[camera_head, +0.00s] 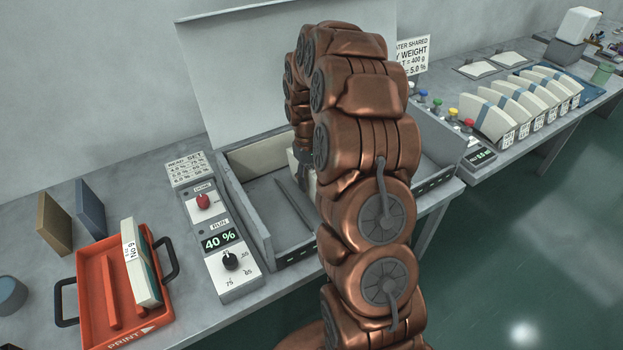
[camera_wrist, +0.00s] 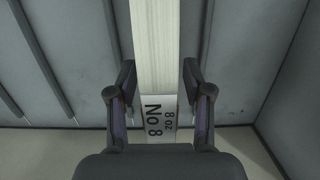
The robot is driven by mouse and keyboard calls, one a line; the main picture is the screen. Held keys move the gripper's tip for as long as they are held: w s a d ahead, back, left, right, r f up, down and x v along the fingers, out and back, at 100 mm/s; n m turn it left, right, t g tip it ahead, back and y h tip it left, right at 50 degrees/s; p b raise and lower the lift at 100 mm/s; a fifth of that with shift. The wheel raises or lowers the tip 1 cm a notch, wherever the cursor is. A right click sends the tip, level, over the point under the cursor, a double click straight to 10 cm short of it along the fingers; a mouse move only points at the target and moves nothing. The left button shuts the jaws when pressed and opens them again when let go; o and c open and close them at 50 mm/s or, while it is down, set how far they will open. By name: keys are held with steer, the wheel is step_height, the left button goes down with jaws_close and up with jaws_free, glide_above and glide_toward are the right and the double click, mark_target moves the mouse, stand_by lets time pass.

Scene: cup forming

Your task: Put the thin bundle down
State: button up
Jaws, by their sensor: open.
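A narrow cream bundle (camera_wrist: 158,45) with a white label reading "No 8, 8 oz" lies on the ribbed floor of the grey open tray (camera_head: 235,205). In the wrist view it runs from the top edge down between my fingers. My gripper (camera_wrist: 158,85) is open, one finger on each side of the bundle, with a small gap on both sides. In the head view my arm hides the gripper and most of the bundle; only a small pale piece (camera_head: 296,163) shows beside the arm.
A control box (camera_head: 225,265) reading 40 % stands left of the tray. An orange tray (camera_head: 98,285) holds a "No 9" bundle (camera_head: 140,262). Several banded bundles (camera_head: 487,119) stand on the right table by a scale (camera_head: 480,157). A tall grey panel (camera_head: 245,75) rises behind.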

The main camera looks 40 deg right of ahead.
steer(key=shift+r, duration=0.15)
steer(key=r+b, duration=0.1)
steer(key=r, duration=0.2)
steer(key=w+r+b, duration=0.1)
steer(key=r, duration=0.3)
steer(key=r+b, duration=0.1)
steer(key=r, duration=0.3)
steer(key=shift+w+r, duration=0.2)
steer(key=shift+w, duration=0.2)
steer(key=shift+s+a+r+b, duration=0.1)
steer(key=shift+a+r+b, duration=0.05)
steer(key=shift+r+b, duration=0.2)
steer(key=s+a+r+n, duration=0.1)
steer(key=s+a+r, duration=0.2)
steer(key=s+a, duration=1.05)
steer(key=s+a+f, duration=0.2)
steer(key=s+a, duration=0.1)
steer(key=s, duration=0.6)
steer(key=s+a+f, duration=0.1)
steer(key=s+a, duration=0.3)
steer(key=s, duration=0.5)
steer(key=shift+s+f, duration=0.3)
steer(key=shift+f, duration=0.1)
